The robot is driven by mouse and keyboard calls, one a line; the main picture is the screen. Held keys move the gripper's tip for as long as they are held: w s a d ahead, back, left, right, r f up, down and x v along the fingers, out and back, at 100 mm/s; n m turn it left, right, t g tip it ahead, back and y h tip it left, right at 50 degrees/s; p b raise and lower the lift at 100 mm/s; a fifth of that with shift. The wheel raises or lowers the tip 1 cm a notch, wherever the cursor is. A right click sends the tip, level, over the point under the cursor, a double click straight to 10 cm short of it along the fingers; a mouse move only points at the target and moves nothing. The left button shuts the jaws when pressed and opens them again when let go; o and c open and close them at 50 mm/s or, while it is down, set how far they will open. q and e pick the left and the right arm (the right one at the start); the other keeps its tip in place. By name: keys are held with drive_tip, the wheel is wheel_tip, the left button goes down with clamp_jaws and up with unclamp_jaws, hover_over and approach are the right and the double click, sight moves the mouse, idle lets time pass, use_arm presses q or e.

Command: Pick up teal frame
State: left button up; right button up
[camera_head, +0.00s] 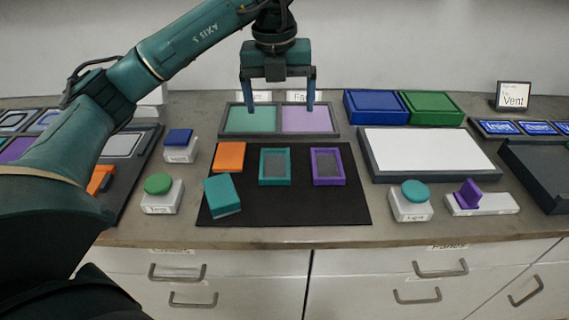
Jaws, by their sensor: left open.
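The teal frame (263,167) lies flat on the black mat (300,213), near its middle. It is a teal rectangle with a grey centre. My right gripper is not in view.
An orange block (230,156) and a teal block (222,195) lie on the mat's left side. Buttons on white bases stand at left, green (158,184), and right, teal (415,191). A white panel (430,148) and blue (376,107) and green (432,108) trays are at right.

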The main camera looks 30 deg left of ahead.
sight(275, 163)
use_arm(q)
drive_tip(key=shift+y, duration=0.4)
drive_tip(key=f+b, duration=0.1)
drive_tip(key=f, duration=0.4)
drive_tip(key=w+a+f+b, duration=0.1)
drive_tip(key=f, duration=0.5)
drive_tip(key=a+f+b, duration=0.1)
drive_tip(key=f, duration=0.4)
drive_tip(key=shift+w+a+f, duration=0.2)
drive_tip(key=shift+w+f, duration=0.05)
drive_tip(key=shift+f, duration=0.15)
drive_tip(key=c, duration=1.1)
drive_tip(key=shift+r, duration=0.1)
